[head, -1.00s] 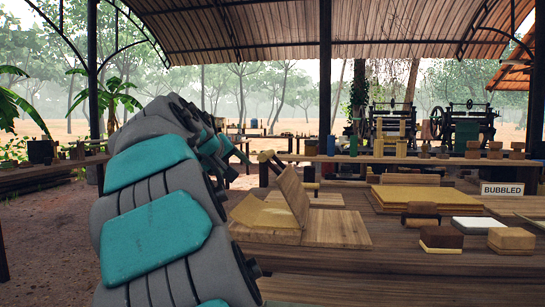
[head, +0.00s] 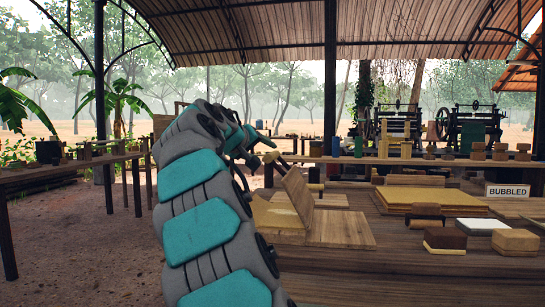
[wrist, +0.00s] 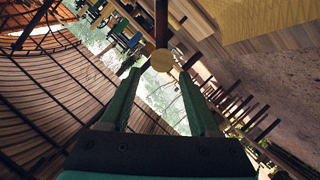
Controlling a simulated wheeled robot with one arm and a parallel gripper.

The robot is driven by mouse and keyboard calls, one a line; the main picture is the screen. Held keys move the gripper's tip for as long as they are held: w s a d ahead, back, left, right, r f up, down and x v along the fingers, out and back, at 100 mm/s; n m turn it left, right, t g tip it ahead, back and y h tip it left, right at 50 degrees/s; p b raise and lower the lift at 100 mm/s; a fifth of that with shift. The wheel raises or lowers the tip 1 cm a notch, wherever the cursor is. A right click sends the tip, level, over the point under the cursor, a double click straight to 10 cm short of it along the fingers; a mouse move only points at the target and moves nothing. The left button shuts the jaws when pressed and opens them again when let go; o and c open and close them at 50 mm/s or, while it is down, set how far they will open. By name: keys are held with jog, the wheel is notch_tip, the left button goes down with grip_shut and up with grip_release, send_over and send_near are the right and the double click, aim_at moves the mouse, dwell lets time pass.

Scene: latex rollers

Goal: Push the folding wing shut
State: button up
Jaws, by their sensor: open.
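The folding wing (head: 297,194) is a wooden board standing up at a steep tilt from a low wooden base. A yellow sheet (head: 275,214) lies on the base to its left, and a flat wooden board (head: 341,229) lies to its right. My arm rises in front of the bench, its far end left of the wing and partly hidden by my own links. In the wrist view my gripper (wrist: 160,74) is open, with two teal fingers apart. The round end of a wooden rod (wrist: 162,60) shows near the gap between the fingertips; contact cannot be told.
A stack of yellow sheets (head: 430,196), a dark-topped block (head: 445,240), a white slab (head: 481,226) and a tan block (head: 513,241) lie on the bench to the right. A "BUBBLED" sign (head: 506,191) stands behind. A side table (head: 75,168) is at left, with bare ground between.

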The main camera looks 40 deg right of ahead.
aim_at(277, 158)
jog(key=shift+p+x, duration=0.4)
jog(key=shift+x, duration=2.85)
grip_shut()
